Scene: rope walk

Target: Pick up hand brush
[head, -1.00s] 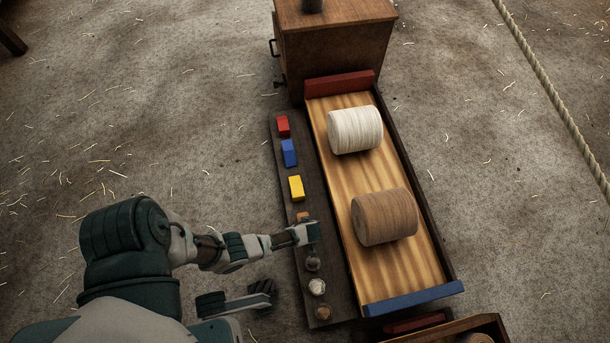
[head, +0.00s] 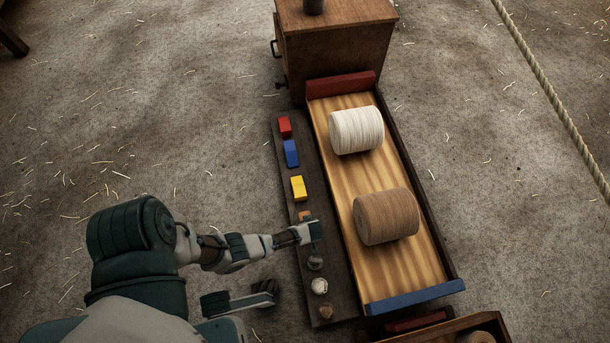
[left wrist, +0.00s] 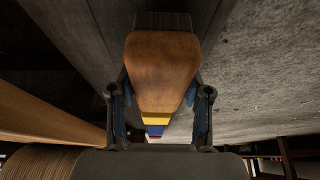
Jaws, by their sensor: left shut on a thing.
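The hand brush has a brown wooden body (left wrist: 162,75) and dark bristles (left wrist: 162,20) at its far end in the left wrist view. My left gripper (left wrist: 160,105) has a finger on either side of the wood and is shut on it. In the head view a small orange-brown part of the brush (head: 305,215) shows just beyond my left gripper (head: 312,231), over the dark side shelf (head: 312,180). The gripper and wrist hide the rest there. I cannot tell whether the brush touches the shelf.
On the shelf, red (head: 285,127), blue (head: 291,153) and yellow (head: 298,188) blocks lie beyond the gripper; several small round things (head: 319,286) stand nearer. Right of the shelf, a wooden tray (head: 345,190) holds a white spool (head: 356,130) and a brown spool (head: 386,216).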

